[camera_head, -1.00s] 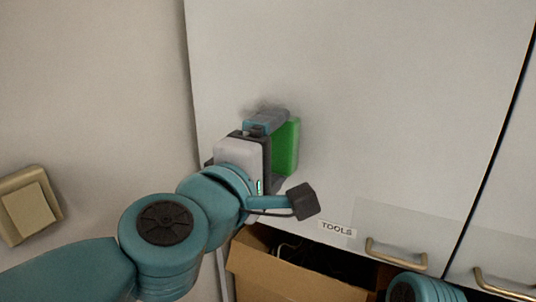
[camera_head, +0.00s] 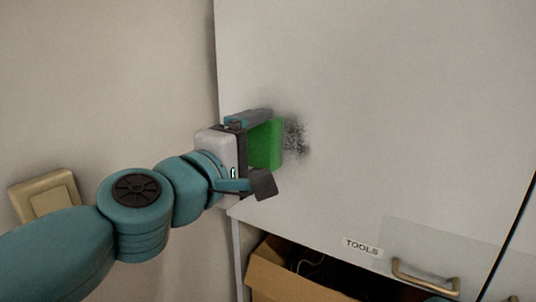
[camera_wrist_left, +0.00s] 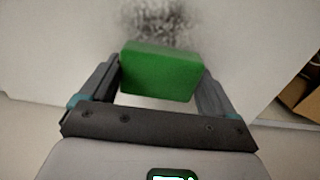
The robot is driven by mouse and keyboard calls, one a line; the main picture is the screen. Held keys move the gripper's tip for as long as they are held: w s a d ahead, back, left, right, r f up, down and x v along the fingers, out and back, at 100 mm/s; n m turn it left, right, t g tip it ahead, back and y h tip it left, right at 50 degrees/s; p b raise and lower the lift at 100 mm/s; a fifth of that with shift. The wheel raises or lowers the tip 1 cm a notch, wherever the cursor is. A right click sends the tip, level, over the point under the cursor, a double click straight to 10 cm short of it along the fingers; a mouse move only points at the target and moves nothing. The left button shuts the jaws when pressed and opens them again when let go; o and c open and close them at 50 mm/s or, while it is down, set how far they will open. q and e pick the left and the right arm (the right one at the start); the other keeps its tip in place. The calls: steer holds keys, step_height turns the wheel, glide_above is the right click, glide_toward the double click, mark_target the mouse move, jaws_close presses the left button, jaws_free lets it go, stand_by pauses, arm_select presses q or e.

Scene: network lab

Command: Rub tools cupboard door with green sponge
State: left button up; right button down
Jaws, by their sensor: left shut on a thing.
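The tools cupboard door (camera_head: 400,120) is a pale grey panel with a "TOOLS" label (camera_head: 362,247) and a brass handle (camera_head: 425,278) near its lower edge. A dark speckled smudge (camera_head: 297,135) marks the door near its left edge. My left gripper (camera_head: 258,150) is shut on the green sponge (camera_head: 266,143) and holds it at the door, just left of the smudge. In the left wrist view the sponge (camera_wrist_left: 160,72) sits between both fingers, with the smudge (camera_wrist_left: 160,22) beyond it. Whether the sponge touches the door is hard to tell. My right gripper is not in view.
An open cardboard box (camera_head: 290,277) with dark contents stands below the door. A beige wall switch (camera_head: 45,195) is on the wall at left. Another door with its own edge is at the far right.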

mark_target(292, 140)
arm_select(q)
steer(key=shift+s+d+r+p, duration=0.15)
steer(key=shift+s+d+p, duration=0.15)
steer(key=shift+s+d, duration=0.4)
steer(key=shift+s+d+r+p, duration=0.1)
steer(key=shift+s+d+p, duration=0.15)
steer(key=shift+s+d, duration=0.35)
steer(key=shift+s+d+r, duration=0.1)
steer(key=shift+s+d, duration=0.4)
steer(key=shift+d, duration=0.35)
steer(key=shift+s+d, duration=0.45)
steer(key=shift+d, duration=0.4)
steer(key=shift+d+p, duration=0.1)
steer(key=shift+p, duration=0.2)
steer(key=shift+w, duration=0.15)
steer(key=w+a, duration=0.2)
steer(key=shift+w+a+b, duration=0.15)
steer(key=shift+a+b, duration=0.2)
steer(key=shift+w+a+b, duration=0.25)
steer(key=shift+w+a, duration=0.45)
steer(key=shift+a, duration=0.3)
steer(key=shift+w+a+b, duration=0.2)
steer(key=shift+w+a, duration=0.5)
steer(key=shift+a, duration=0.25)
steer(key=v, duration=0.6)
steer(key=shift+s, duration=0.15)
